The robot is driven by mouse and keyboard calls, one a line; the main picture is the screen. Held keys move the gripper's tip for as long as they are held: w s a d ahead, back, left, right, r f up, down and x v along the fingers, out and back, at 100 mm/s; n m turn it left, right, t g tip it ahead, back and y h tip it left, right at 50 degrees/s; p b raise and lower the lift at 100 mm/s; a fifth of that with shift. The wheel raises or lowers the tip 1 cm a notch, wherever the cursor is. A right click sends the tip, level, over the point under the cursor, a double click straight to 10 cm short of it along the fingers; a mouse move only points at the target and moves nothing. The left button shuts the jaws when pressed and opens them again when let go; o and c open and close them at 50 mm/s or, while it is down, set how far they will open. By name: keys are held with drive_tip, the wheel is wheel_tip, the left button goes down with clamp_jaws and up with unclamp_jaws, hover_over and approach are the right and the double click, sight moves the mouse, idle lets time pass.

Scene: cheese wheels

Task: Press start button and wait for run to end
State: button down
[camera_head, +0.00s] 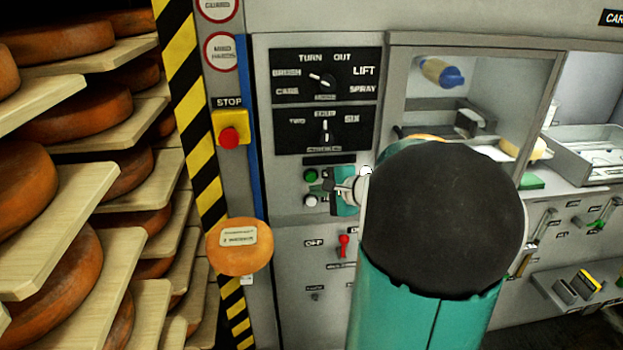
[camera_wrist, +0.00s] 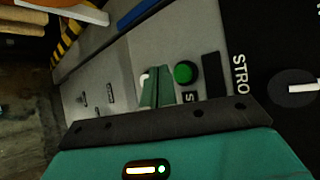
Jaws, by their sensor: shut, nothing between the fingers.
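A green button (camera_head: 311,175) sits on the grey control panel (camera_head: 285,205), with a white button (camera_head: 310,200) below it. In the wrist view the green button (camera_wrist: 185,73) is in plain sight, with a partly covered label starting with "S" beside it. My gripper (camera_head: 335,188) is at the panel, just right of both buttons in the head view. Its teal fingers (camera_wrist: 157,84) are shut together and empty. They appear beside the green button and partly hide the white button (camera_wrist: 144,77). I cannot tell whether the fingertips touch the panel.
A yellow stop box with a red button (camera_head: 229,136) is left of the panel. Two dark dial plates (camera_head: 325,78) are above, and a red-knobbed lever (camera_head: 343,241) is below. Shelves of cheese wheels (camera_head: 60,40) fill the left side. A windowed chamber (camera_head: 470,90) is at the right.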

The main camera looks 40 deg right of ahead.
sight(311, 177)
drive_tip(key=shift+w+d, duration=0.6)
drive_tip(key=shift+w, duration=0.3)
drive_tip(key=shift+w, duration=0.1)
idle(1.3)
drive_tip(key=shift+w+d, duration=0.2)
drive_tip(key=shift+w, duration=0.05)
